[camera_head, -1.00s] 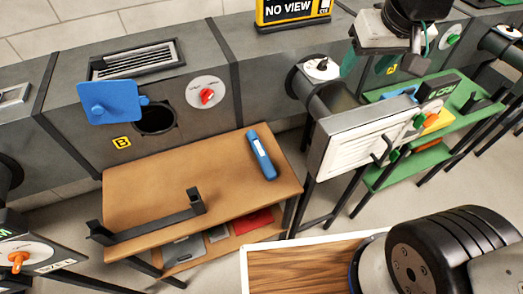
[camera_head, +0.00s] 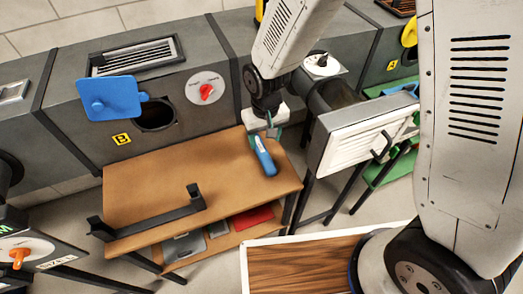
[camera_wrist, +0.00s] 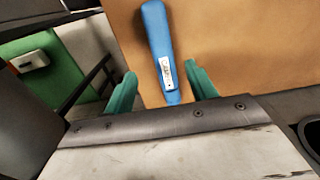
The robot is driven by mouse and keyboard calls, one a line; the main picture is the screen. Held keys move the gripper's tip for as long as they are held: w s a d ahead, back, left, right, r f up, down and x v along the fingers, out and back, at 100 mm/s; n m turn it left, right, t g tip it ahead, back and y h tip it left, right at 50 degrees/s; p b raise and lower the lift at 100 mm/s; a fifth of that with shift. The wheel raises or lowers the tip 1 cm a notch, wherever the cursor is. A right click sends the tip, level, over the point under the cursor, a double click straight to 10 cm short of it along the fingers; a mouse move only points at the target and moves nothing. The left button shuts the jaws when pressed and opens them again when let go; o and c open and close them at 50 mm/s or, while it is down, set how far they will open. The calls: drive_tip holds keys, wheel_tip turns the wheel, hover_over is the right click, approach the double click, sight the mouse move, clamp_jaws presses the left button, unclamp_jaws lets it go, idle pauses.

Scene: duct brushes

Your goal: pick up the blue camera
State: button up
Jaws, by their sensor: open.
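The blue camera (camera_head: 264,157) is a slim blue stick with a pale label, lying on the right part of the brown table top (camera_head: 150,175). In the wrist view the blue camera (camera_wrist: 158,45) runs from the top edge down between my two teal fingers, with its label toward me. My gripper (camera_head: 268,130) is at the far end of the blue camera in the head view and hides that end. In the wrist view my gripper (camera_wrist: 158,82) is open, with a finger on either side. Whether the fingers touch it cannot be told.
A black bracket (camera_head: 150,220) lies along the table's front left. A white louvred panel (camera_head: 350,140) stands right of the table, and a grey duct with a blue flap (camera_head: 110,98) is behind it. The table's middle is clear.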

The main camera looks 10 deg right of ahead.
sight(263, 151)
drive_tip(key=f, duration=0.6)
drive_tip(key=shift+w+a+f, duration=0.15)
drive_tip(key=shift+a+f, duration=0.1)
clamp_jaws()
